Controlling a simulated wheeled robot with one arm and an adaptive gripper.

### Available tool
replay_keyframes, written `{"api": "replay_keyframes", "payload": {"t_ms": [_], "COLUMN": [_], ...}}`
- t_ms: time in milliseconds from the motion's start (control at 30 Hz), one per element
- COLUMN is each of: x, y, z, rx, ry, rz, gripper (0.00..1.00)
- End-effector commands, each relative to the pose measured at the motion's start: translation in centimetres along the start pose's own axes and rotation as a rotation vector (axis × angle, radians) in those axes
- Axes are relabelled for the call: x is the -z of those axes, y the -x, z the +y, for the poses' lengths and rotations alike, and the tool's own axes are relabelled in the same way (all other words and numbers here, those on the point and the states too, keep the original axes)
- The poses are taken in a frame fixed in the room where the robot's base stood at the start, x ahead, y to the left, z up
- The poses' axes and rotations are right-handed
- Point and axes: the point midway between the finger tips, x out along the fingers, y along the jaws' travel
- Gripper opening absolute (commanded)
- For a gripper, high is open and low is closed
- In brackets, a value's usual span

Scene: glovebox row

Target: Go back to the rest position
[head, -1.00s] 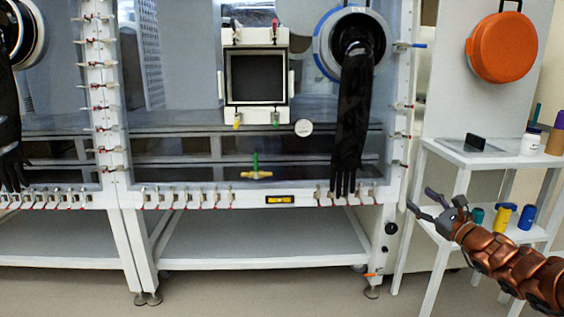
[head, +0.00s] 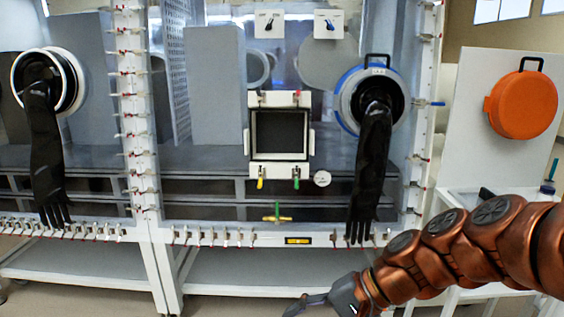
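My gripper (head: 318,306) is at the bottom of the head view, at the end of my copper-coloured arm, which reaches in from the right edge. It is in front of the glovebox's lower frame and partly cut off by the picture's bottom edge. One grey finger points left; the other is not clearly visible, so I cannot tell how far the fingers are apart. I see no object in it.
The glovebox (head: 210,215) fills the left and middle, with black gloves (head: 370,170) hanging from its ports. An orange round case (head: 523,104) hangs on a white panel at right. My arm hides much of the white shelf (head: 455,195).

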Motion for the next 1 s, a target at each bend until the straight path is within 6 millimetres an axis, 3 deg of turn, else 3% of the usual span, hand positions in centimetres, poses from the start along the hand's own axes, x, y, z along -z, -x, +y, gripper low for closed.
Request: {"api": "replay_keyframes", "payload": {"t_ms": [33,100,267,400,633,1000], "x": [-2.3,-4.5,-8.7,-11.3,-13.3,-13.5], "y": [1.2,2.1,5.6,9.6,14.4,15.1], "z": [-0.1,1.4,5.0,8.0,11.1,11.6], "rx": [-0.079,-0.188,-0.438,-0.637,-0.833,-0.863], "ry": [0.046,0.105,0.220,0.297,0.351,0.359], "rz": [-0.004,-0.008,-0.017,-0.016,-0.010,-0.009], "gripper": [0.58,0.58,0.58,0.58,0.58,0.58]}}
